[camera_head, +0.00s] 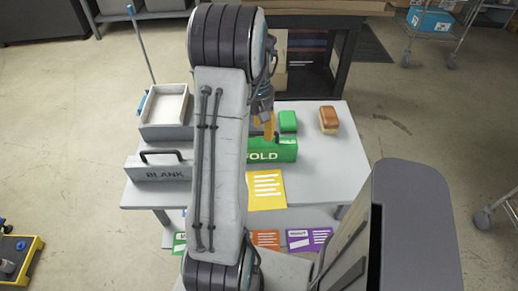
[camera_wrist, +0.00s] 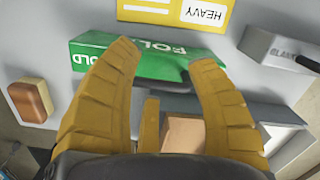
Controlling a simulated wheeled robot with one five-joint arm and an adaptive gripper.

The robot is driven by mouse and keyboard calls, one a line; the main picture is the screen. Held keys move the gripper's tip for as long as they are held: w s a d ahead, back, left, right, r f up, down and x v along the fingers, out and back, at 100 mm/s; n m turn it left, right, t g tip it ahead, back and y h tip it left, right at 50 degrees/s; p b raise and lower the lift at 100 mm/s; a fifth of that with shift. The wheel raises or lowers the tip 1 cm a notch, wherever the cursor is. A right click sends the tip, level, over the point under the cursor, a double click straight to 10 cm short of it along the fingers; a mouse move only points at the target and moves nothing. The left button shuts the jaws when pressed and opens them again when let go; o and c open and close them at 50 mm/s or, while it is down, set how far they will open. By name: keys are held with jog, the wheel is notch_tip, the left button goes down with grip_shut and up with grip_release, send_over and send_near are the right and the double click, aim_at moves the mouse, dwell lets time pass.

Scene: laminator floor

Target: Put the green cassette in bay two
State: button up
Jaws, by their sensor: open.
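The green cassette (camera_head: 284,151), marked FOLD, lies on the grey table, partly hidden by my arm in the head view. In the wrist view its green body (camera_wrist: 135,62) lies beyond my fingertips, with a dark handle on its near side. My gripper (camera_head: 266,125) is open with yellow fingers, at the far side of the cassette in the head view. In the wrist view my gripper (camera_wrist: 165,52) has its fingers spread, and nothing is clearly held between them. I cannot make out which place is bay two.
A grey BLANK cassette (camera_head: 160,171) stands at the left, before a white tray (camera_head: 166,105). A small green block (camera_head: 288,121) and a brown-and-tan block (camera_head: 329,120) sit behind the green cassette. A yellow card (camera_head: 266,190) lies in front. A dark open cabinet (camera_head: 345,62) stands behind.

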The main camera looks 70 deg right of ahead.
aim_at(259, 133)
jog(key=d+r+n, duration=0.1)
jog(key=n, duration=0.3)
jog(key=d+r+n, duration=0.1)
jog(key=n, duration=0.3)
jog(key=d+n+h, duration=0.1)
jog(key=n, duration=0.3)
jog(key=shift+w+d+r+n, duration=0.2)
jog(key=shift+r+n, duration=0.1)
jog(key=shift+r, duration=0.1)
jog(key=shift+s+f+p, duration=0.1)
jog(key=shift+f+p, duration=0.4)
jog(key=shift+f, duration=3.15)
grip_shut()
jog(key=shift+r, duration=0.1)
